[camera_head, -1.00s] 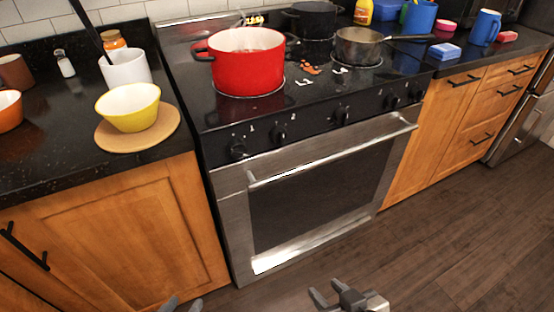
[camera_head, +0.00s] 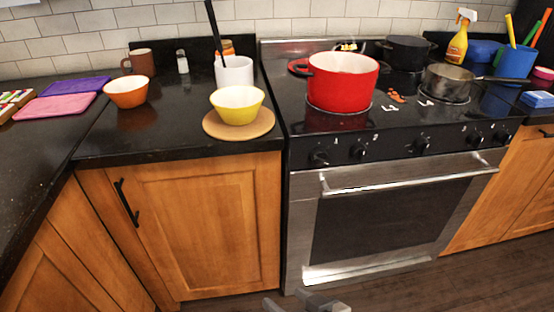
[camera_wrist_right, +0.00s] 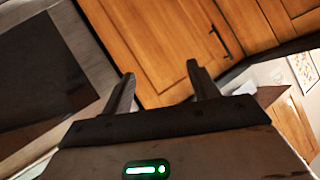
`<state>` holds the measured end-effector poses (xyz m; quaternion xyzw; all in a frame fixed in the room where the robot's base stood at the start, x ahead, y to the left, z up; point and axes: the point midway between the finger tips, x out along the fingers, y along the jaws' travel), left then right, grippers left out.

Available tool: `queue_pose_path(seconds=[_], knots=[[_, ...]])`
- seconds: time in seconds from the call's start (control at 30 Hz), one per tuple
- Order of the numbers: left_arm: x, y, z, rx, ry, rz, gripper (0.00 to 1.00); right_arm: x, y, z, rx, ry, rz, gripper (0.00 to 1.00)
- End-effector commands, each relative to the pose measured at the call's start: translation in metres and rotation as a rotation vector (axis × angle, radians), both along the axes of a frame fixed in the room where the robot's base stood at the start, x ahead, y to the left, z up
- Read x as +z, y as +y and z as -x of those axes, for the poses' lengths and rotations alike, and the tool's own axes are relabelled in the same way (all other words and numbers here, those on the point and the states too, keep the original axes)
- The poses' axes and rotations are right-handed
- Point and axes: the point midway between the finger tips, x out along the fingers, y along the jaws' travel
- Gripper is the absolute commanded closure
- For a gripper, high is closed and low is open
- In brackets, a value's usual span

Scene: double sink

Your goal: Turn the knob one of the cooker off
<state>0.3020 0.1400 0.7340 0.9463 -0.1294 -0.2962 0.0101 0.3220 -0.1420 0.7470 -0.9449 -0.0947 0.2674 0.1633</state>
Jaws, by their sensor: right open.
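The cooker (camera_head: 300,240) stands right of centre in the head view, with a row of dark knobs on its front panel. The leftmost knob (camera_head: 319,157) has a white 1 mark up and to its right; its pointer angle is too small to read. My right gripper (camera_head: 284,300) shows at the bottom edge of the head view, low in front of the cooker and well below the knobs. Its two fingers are apart and empty in the right wrist view (camera_wrist_right: 160,88). My left gripper is out of view.
A red pot (camera_head: 343,85) and a steel pan (camera_head: 447,82) stand on the cooktop. A yellow bowl (camera_head: 237,105) on a round board (camera_head: 262,127) sits on the counter left of the cooker. Wooden cabinets (camera_head: 210,225) flank the cooker. The floor in front is clear.

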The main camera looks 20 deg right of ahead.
Motion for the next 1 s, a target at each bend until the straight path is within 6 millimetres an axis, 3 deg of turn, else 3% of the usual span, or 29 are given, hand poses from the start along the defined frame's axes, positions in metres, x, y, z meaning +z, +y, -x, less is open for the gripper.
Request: queue_pose_path(seconds=[0.17, 0.3, 0.4, 0.5, 0.6, 0.77, 1.0], knots=[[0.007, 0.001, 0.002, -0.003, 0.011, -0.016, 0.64, 0.057, -0.038, -0.053, -0.427, -0.068, -0.835, 0.40], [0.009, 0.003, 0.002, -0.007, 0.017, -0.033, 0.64, 0.090, -0.091, -0.080, -0.699, -0.152, -1.547, 0.40], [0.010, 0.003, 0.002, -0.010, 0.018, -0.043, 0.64, 0.100, -0.123, -0.088, -0.808, -0.212, -1.941, 0.40], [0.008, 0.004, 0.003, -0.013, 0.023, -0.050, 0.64, 0.103, -0.143, -0.090, -0.862, -0.257, -2.190, 0.40], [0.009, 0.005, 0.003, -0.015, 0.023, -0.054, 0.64, 0.103, -0.154, -0.093, -0.881, -0.278, -2.296, 0.40], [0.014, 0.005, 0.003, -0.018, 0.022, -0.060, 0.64, 0.105, -0.160, -0.113, -0.879, -0.280, -2.309, 0.40], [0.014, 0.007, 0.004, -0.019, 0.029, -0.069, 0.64, 0.105, -0.176, -0.163, -0.878, -0.277, -2.304, 0.40]])
